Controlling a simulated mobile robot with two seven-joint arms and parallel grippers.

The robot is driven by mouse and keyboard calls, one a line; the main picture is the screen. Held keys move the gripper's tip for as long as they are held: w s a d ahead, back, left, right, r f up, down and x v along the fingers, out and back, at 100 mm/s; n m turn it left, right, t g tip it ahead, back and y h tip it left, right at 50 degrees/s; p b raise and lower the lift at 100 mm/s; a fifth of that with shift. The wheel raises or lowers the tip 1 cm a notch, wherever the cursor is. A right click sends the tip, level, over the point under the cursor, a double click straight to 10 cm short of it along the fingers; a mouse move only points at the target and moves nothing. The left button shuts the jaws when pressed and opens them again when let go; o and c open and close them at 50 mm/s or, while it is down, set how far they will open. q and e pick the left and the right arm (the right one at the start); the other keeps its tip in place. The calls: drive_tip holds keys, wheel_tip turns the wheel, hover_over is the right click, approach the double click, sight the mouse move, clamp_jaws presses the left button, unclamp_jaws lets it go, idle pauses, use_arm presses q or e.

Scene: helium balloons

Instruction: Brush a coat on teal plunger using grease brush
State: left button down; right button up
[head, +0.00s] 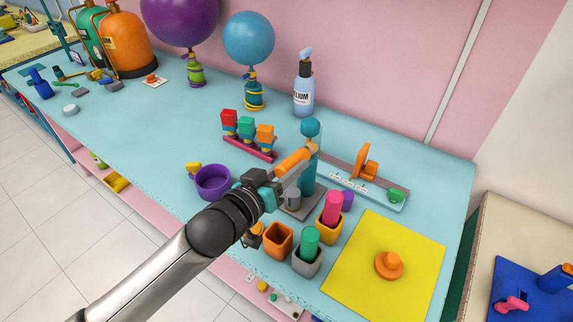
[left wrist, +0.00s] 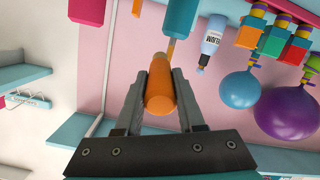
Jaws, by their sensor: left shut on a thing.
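The shaft enters a teal upright body (head: 308,175) on a grey base. My left gripper (head: 274,178) is shut on the orange handle of the grease brush (head: 292,161). The brush tilts up to the right, its tip at the plunger's shaft just below the knob; I cannot tell whether they touch. My right gripper is not in view.
A purple mug (head: 212,182), an orange cup (head: 278,240) and a grey cup (head: 308,262) surround the arm. A rack of coloured blocks (head: 250,150) and a helium bottle (head: 303,95) stand behind. A yellow mat (head: 360,280) holds an orange knobbed piece.

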use_arm(q)
drive_tip(key=shift+w+a, duration=0.1)
drive_tip(key=shift+w+a, duration=0.75)
drive_tip(key=shift+a, duration=0.25)
drive_tip(key=shift+s+p, duration=0.15)
drive_tip(key=shift+p, duration=0.15)
drive_tip(key=f+p+v, duration=0.1)
drive_tip(key=p+v, duration=0.2)
drive_tip(key=v, duration=0.4)
drive_tip(key=shift+s+a+f, duration=0.2)
drive_tip(key=shift+s+a, duration=0.05)
drive_tip(key=shift+s, duration=0.15)
